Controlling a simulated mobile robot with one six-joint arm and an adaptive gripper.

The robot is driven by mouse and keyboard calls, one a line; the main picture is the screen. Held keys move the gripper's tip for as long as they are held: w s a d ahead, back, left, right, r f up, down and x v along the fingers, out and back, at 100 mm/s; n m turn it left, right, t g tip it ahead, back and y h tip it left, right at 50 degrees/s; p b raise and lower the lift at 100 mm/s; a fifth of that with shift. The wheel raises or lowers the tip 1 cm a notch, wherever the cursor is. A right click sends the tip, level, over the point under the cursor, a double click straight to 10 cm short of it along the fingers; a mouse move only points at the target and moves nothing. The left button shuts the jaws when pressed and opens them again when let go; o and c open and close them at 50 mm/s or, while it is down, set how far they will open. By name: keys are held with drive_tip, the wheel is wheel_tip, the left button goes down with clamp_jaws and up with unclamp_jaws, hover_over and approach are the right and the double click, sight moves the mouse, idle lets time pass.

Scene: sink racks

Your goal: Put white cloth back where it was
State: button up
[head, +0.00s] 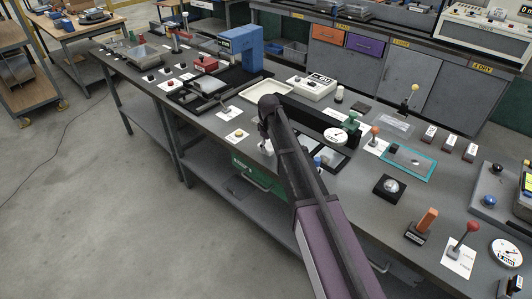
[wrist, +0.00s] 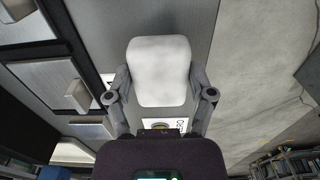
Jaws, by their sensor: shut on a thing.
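A white, rounded, block-like thing, which I take to be the white cloth (head: 267,148), shows small below the end of my arm in the head view. In the wrist view the white cloth (wrist: 160,70) is large and sits between the fingers of my gripper (wrist: 160,88), which is shut on it. The grey bench top lies beneath it. In the head view my arm hides most of my gripper and part of the bench. I cannot tell how far above the bench the cloth is.
A cream tray (head: 264,91) and a blue machine (head: 240,48) stand behind my arm. A card with a small knob (head: 237,135) lies to the left. A teal-edged plate (head: 405,162) and a domed black box (head: 389,187) are to the right. The bench's front edge is close.

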sight(269, 146)
drive_tip(key=shift+f+b, duration=0.65)
drive_tip(key=shift+f, duration=0.35)
drive_tip(key=shift+f, duration=0.15)
drive_tip(key=o, duration=1)
drive_tip(key=shift+c, duration=0.2)
drive_tip(key=shift+r, duration=0.2)
wheel_tip(269, 146, up, 12)
drive_tip(key=p, duration=1.2)
drive_tip(key=shift+s, duration=0.1)
